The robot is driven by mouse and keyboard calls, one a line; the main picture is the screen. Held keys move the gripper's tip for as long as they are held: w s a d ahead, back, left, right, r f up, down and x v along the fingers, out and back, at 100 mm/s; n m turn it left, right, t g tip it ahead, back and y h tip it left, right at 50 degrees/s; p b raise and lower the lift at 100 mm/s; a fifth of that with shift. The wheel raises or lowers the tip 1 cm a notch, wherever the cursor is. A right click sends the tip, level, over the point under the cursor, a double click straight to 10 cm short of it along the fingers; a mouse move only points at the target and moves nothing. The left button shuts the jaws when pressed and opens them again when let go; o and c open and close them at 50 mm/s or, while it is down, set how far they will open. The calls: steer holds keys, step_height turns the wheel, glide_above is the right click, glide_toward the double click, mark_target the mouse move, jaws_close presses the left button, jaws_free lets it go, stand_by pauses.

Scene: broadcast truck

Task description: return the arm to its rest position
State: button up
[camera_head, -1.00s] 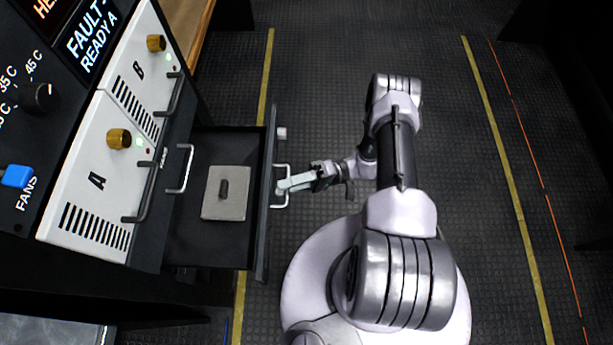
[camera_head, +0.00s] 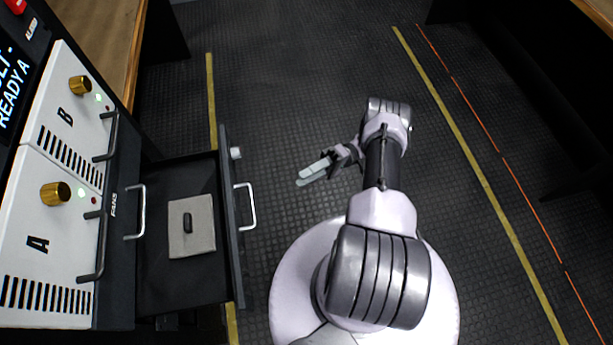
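My gripper (camera_head: 308,177) hangs over the floor to the right of the open drawer, at the end of my folded arm (camera_head: 382,165). Its two pale fingers show one beside the other with a narrow gap, and nothing is seen between them. It is clear of the drawer handle (camera_head: 247,206), with bare floor showing between them.
The drawer (camera_head: 233,215) stands pulled out from the rack and holds a grey flat plate (camera_head: 203,238) with a dark grip. Rack modules A (camera_head: 45,225) and B (camera_head: 75,130) are at left. The floor (camera_head: 300,80) ahead and to the right is clear.

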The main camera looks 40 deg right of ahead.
steer(key=w+a+r+g+h, duration=0.1)
steer(key=a+r+g+h, duration=0.35)
steer(key=r, duration=0.85)
steer(key=w+a+r+g+h, duration=0.1)
steer(key=w+a+r+h, duration=0.1)
steer(key=r+h, duration=0.75)
steer(key=s+a+r+m+t+h, duration=0.2)
steer(key=s+a+r+t, duration=0.2)
steer(key=r, duration=0.3)
steer(key=s+a+r+m+t+h, duration=0.2)
steer(key=s+a+r+m+t, duration=0.1)
steer(key=s+a+r+t, duration=0.2)
step_height(320, 180, up, 3)
steer(key=s+t, duration=0.2)
steer(key=shift+s, duration=0.3)
